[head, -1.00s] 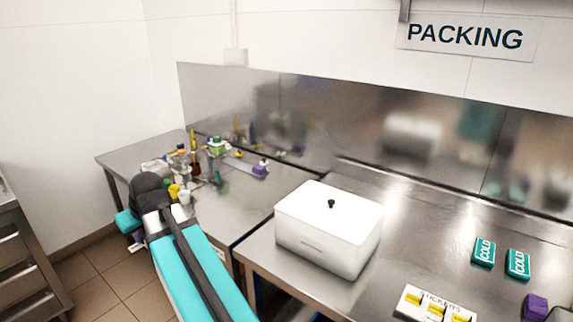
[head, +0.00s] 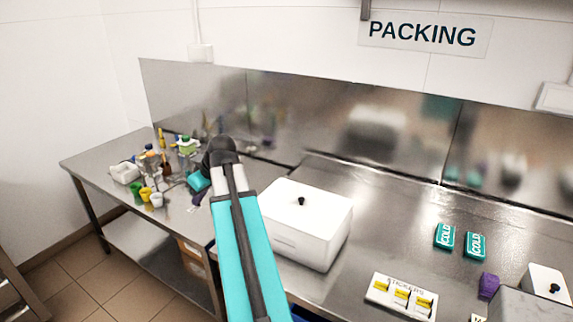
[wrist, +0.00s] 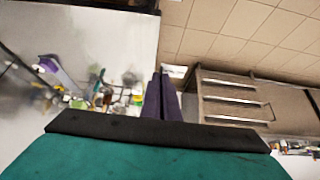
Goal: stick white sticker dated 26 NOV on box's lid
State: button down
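A white box (head: 295,235) with a black-knobbed lid (head: 300,201) stands on the steel counter in the head view. A white holder marked STICKERS (head: 401,297) lies to its right, with several yellow pieces on it; no 26 NOV date is legible. My gripper (wrist: 161,80) shows its two purple fingers together in the wrist view, with nothing visible between them. In the head view my gripper is left of the box, partly behind my arm and away from the stickers.
Two teal COLD packs (head: 445,236) lie right of the box. A purple block (head: 488,285) and a small white lidded box (head: 546,282) are at the far right. Bottles and cups (head: 150,180) crowd the left bench.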

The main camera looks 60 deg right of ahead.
jog(key=s+d+r+p, duration=0.2)
jog(key=s+d+r, duration=0.1)
jog(key=s+d, duration=0.7)
jog(key=s+d+r+p, duration=0.3)
jog(key=s+d, duration=0.7)
jog(key=d, duration=0.1)
jog(key=shift+s+p, duration=0.2)
jog(key=shift+p, duration=0.15)
jog(key=shift+a+f, duration=0.1)
jog(key=shift+f+b, duration=1.65)
jog(key=shift+f, duration=1.4)
jog(key=shift+f, duration=0.35)
jog(key=c, duration=1.4)
grip_release()
